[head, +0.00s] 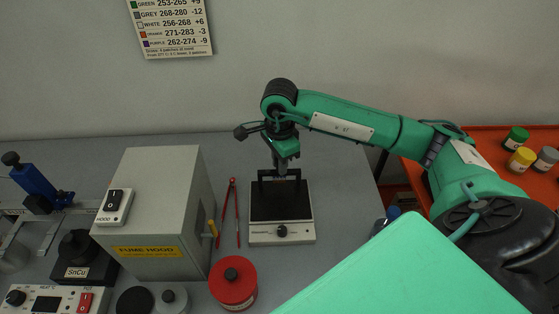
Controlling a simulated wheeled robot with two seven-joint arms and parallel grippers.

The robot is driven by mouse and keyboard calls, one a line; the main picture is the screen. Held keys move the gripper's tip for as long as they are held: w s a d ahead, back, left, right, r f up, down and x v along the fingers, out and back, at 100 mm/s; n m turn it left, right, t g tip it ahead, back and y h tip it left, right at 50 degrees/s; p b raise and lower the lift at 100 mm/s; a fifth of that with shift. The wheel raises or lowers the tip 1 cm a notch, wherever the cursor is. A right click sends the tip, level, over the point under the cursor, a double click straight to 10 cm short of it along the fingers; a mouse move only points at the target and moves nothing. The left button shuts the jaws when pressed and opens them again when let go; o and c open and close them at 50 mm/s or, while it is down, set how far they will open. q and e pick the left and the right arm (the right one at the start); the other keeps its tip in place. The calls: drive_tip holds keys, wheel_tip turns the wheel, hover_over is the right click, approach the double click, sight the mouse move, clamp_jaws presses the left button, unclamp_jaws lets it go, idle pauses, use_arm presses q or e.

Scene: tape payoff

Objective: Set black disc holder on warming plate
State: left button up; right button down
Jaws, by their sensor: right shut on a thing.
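The warming plate (257,238) is a pale, low box with a dark knob on its front, standing on the grey bench in the middle of the head view. My right gripper (281,174) reaches down over the plate's back part and is shut on a dark upright piece, which I take for the black disc holder (264,177). The holder's dark frame appears at the back of the plate's black top. I cannot tell whether it touches the plate, since dark parts merge. My left gripper is not in view.
The grey fume hood (168,190) stands left of the plate, with red tongs (237,205) between them. A red round container (233,290) is in front. A blue-capped item (392,213) lies to the right. Coloured jars (521,158) stand on the orange surface (470,140).

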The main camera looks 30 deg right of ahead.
drive_tip(key=shift+b, duration=0.4)
idle(0.7)
drive_tip(key=shift+f+b, duration=0.35)
idle(0.4)
drive_tip(key=c, duration=0.7)
unclamp_jaws()
drive_tip(key=shift+o, duration=0.2)
drive_tip(key=shift+r+p, duration=1.55)
drive_tip(key=shift+r, duration=2)
drive_tip(key=shift+f, duration=0.1)
